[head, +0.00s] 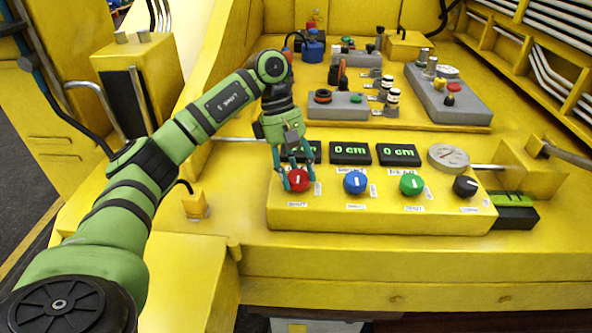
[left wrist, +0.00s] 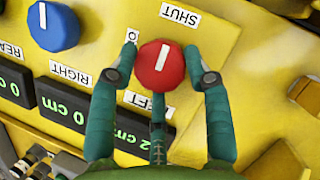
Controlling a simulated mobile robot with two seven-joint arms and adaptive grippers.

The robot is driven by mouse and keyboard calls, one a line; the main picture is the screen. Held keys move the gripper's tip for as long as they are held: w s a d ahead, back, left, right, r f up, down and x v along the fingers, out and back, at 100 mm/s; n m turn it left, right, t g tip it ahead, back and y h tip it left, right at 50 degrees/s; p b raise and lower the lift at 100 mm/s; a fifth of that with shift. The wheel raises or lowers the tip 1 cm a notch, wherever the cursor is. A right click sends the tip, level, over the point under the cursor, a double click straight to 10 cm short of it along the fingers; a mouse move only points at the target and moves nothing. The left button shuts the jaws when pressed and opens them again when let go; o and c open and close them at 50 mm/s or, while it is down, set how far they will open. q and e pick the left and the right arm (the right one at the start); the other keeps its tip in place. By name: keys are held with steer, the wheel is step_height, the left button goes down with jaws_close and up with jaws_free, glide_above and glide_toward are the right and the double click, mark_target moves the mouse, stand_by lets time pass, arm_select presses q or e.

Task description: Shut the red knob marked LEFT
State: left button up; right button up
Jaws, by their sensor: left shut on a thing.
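The red knob (head: 298,181) is at the left end of the yellow control box. In the left wrist view the red knob (left wrist: 160,68) has a white line that points up and slightly right, towards the SHUT label (left wrist: 180,15). The LEFT label (left wrist: 152,107) is partly covered by a finger. Another label beside the knob is mostly hidden. My left gripper (head: 298,184) reaches down over the knob, and its fingers (left wrist: 161,62) are shut on it from two sides. My right gripper is in neither view.
A blue knob (head: 356,182), a green knob (head: 411,184) and a black knob (head: 465,186) stand to the right on the same box. Black displays (head: 350,153) lie behind them. Grey control boxes (head: 447,92) stand further back. The yellow ledge in front is clear.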

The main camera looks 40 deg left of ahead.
arm_select(q)
steer(key=shift+d, duration=0.1)
steer(key=o, duration=1.1)
steer(key=shift+r, duration=0.1)
steer(key=shift+o, duration=0.2)
steer(key=shift+r, duration=0.25)
steer(key=v, duration=1.1)
steer(key=shift+a+r, duration=0.2)
steer(key=shift+a, duration=0.05)
steer(key=shift+r, duration=0.1)
